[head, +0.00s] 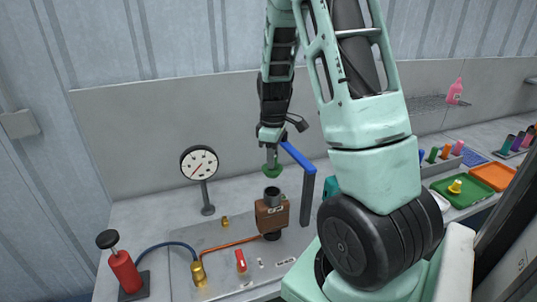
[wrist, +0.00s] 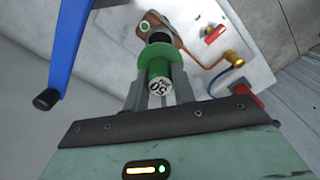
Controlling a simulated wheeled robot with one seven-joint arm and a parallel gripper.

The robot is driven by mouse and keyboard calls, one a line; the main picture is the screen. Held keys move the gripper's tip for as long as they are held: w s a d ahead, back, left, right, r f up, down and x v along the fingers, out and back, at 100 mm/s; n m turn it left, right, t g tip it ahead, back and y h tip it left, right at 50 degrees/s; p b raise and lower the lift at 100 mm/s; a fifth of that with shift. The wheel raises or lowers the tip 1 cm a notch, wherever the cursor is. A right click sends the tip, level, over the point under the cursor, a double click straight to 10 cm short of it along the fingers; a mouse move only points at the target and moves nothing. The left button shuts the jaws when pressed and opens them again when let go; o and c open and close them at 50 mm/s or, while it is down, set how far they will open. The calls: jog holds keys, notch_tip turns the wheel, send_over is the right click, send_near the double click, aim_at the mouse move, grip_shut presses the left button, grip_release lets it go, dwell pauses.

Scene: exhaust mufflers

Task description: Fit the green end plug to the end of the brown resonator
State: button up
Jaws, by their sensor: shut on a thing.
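The green end plug (head: 272,170) is held in my gripper (head: 271,160). In the wrist view the green plug (wrist: 160,62) sits between the two grey fingers (wrist: 158,92), with a pale marked end facing the camera. The brown resonator (head: 272,215) stands on the bench plate with a dark open neck (head: 272,193) at its top. The plug is just above this neck and looks apart from it in the head view. In the wrist view the dark neck (wrist: 159,37) shows right beyond the plug, and the resonator's brown body is partly hidden.
A blue-topped lever post (head: 306,190) stands close right of the resonator, also at left in the wrist view (wrist: 66,50). A pressure gauge (head: 199,164), red pump (head: 124,270), brass fitting (head: 199,274) and red-handled valve (head: 241,262) stand left. Green (head: 440,188) and orange (head: 492,187) trays lie right.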

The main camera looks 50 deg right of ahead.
aim_at(273, 172)
jog(key=shift+f+b, duration=1.95)
jog(key=shift+f, duration=0.85)
jog(key=shift+f+b, duration=1.35)
jog(key=shift+f, duration=0.15)
jog(key=o, duration=1)
notch_tip(273, 172, up, 18)
jog(key=b, duration=0.3)
jog(key=shift+f, duration=0.25)
